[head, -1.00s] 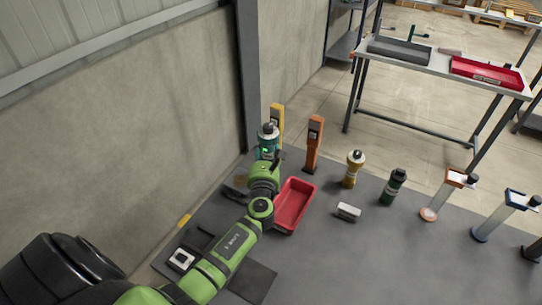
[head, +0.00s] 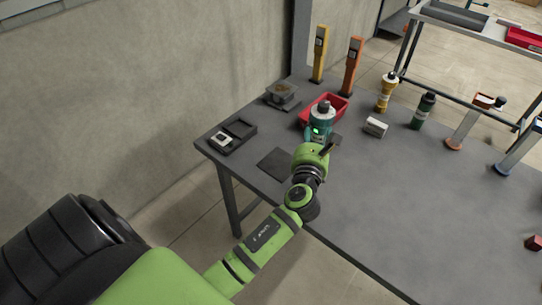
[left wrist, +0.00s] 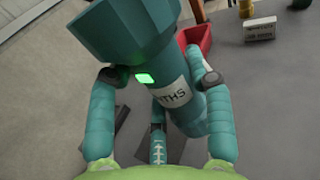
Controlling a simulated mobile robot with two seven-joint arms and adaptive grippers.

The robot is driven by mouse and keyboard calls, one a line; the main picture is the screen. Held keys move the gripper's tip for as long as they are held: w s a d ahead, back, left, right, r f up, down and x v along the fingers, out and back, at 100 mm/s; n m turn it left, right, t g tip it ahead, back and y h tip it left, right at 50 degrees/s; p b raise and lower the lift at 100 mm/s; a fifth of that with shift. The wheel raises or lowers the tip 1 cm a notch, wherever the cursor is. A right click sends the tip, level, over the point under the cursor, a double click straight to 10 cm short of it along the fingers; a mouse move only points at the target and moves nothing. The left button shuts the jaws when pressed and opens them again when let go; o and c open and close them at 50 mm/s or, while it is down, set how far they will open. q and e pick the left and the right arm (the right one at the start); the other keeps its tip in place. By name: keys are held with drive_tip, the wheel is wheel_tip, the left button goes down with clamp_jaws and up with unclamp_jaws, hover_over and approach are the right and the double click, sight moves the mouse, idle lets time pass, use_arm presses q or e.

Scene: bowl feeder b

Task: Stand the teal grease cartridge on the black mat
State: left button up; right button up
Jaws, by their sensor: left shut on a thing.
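The teal grease cartridge (head: 322,112) is held by my left gripper (head: 319,135), which is shut on it. In the head view it looks roughly upright, in front of the red bin. In the left wrist view the cartridge (left wrist: 138,35) leans across the picture between the fingers (left wrist: 158,95), with part of a white label showing. I cannot tell its exact height above the table. The black mat (head: 279,164) lies flat and empty near the table's front edge, left of my gripper. My right gripper is not in view.
The red bin (head: 341,103) is just behind the cartridge. A black tray (head: 238,136) lies left of the mat. A white box (head: 376,127), a yellow cartridge (head: 387,93) and a dark green cartridge (head: 423,112) stand to the right. The table's right front is mostly clear.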

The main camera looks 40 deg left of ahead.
use_arm(q)
drive_tip(key=a+f+b, duration=0.1)
drive_tip(key=a+f, duration=0.2)
drive_tip(key=a+f+b, duration=0.2)
drive_tip(key=a+f, duration=0.2)
drive_tip(key=a+f+b, duration=0.1)
drive_tip(key=a+f, duration=0.3)
drive_tip(key=shift+s+a, duration=0.2)
drive_tip(key=shift+s, duration=0.1)
drive_tip(key=shift+f+b, duration=0.2)
drive_tip(key=shift+b, duration=0.15)
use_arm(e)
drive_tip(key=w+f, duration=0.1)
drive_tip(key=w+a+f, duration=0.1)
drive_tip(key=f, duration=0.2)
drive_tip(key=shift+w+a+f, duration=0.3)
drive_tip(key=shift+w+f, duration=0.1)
use_arm(q)
drive_tip(key=shift+f, duration=0.2)
drive_tip(key=o, duration=1.3)
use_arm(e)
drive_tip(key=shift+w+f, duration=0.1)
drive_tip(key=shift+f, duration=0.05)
